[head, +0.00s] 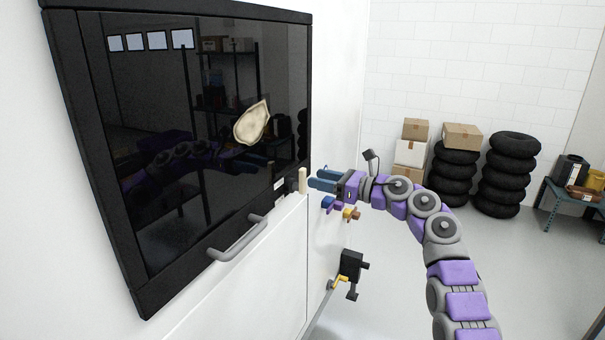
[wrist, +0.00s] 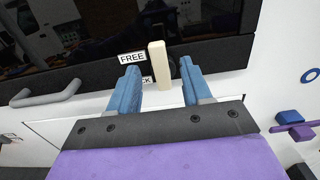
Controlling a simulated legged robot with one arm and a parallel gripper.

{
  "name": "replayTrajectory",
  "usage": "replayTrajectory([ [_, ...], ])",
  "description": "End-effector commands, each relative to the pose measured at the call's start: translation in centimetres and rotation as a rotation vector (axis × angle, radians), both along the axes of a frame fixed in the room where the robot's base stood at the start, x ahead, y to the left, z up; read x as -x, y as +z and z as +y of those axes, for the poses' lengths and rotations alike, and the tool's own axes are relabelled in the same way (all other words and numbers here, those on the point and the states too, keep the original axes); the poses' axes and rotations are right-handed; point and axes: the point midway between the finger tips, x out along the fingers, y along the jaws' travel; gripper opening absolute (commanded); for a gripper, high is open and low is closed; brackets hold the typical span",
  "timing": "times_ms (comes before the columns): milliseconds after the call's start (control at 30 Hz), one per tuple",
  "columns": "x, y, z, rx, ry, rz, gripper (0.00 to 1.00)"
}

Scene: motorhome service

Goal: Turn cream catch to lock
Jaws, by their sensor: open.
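The cream catch (head: 302,180) is a small bar at the lower right corner of a black-framed dark window (head: 150,270) in a white wall. In the wrist view the catch (wrist: 159,62) stands upright, just right of a FREE label (wrist: 132,58) and a second label below it, partly hidden, ending in "CK". My gripper (head: 316,180) is open, with its blue fingers pointing at the catch. In the wrist view the fingers (wrist: 160,72) are on either side of the catch's lower part, with gaps visible; contact is not seen.
A grey handle (head: 238,238) projects from the window's lower edge. Blue and tan fittings (head: 340,208) and a black fitting (head: 351,265) stick out from the wall below my gripper. Tyre stacks (head: 456,178), boxes (head: 410,153) and a table (head: 575,195) stand farther back. The floor between is clear.

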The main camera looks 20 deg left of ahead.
Motion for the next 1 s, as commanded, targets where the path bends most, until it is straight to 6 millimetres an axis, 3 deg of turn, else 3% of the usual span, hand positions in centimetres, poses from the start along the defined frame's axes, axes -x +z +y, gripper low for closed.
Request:
replayTrajectory([
  [200, -0.5, 0.0, 3.4, 0.001, 0.005, 0.003, 0.49],
  [400, -0.9, 0.0, 5.1, 0.002, 0.004, 0.002, 0.49],
  [900, -1.2, 0.0, 5.9, 0.0, 0.001, 0.001, 0.49],
  [1000, -1.2, 0.0, 6.0, 0.0, 0.001, 0.001, 0.4],
])
